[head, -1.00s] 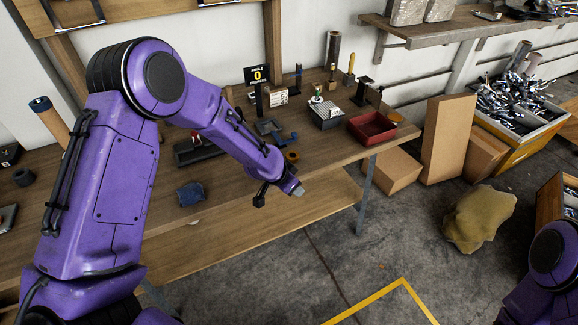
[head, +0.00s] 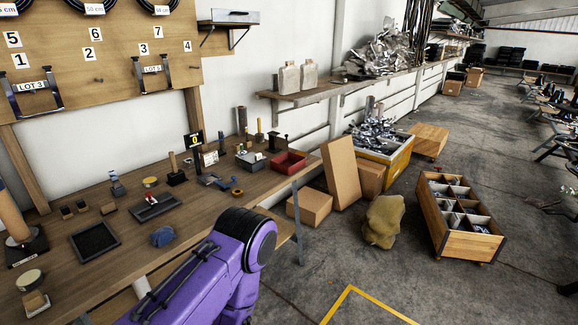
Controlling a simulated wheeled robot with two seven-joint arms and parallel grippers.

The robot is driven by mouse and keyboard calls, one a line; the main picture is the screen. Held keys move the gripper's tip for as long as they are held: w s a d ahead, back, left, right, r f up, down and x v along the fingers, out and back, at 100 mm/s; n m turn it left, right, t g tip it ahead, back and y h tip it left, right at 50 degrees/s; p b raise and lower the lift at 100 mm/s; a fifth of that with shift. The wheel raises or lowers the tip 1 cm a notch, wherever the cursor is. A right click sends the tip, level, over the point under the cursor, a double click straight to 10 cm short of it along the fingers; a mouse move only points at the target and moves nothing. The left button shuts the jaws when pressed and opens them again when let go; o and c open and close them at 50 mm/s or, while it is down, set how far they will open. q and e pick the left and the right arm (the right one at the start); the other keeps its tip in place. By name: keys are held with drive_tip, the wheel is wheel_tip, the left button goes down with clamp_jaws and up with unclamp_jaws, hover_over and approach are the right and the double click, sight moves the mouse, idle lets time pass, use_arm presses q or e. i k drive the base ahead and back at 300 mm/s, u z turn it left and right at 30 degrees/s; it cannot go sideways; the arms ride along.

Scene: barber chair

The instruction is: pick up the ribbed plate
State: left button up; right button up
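I cannot clearly make out a ribbed plate in the head view. A grey block with a pale, ridged-looking top (head: 250,160) stands toward the far end of the wooden workbench, beside a red tray (head: 289,163); it is too small to tell whether this is the plate. My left gripper is out of sight.
The workbench (head: 120,205) also bears a black square tray (head: 94,241), a dark tray with a tool (head: 155,206), a blue cloth-like lump (head: 163,236) and an orange ring (head: 237,192). Cardboard boxes (head: 309,206), a sack (head: 383,221) and a wooden crate (head: 465,238) stand on the floor.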

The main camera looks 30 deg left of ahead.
sight(252, 158)
drive_tip(key=z, duration=0.4)
drive_tip(key=i, duration=1.15)
drive_tip(key=u, duration=0.65)
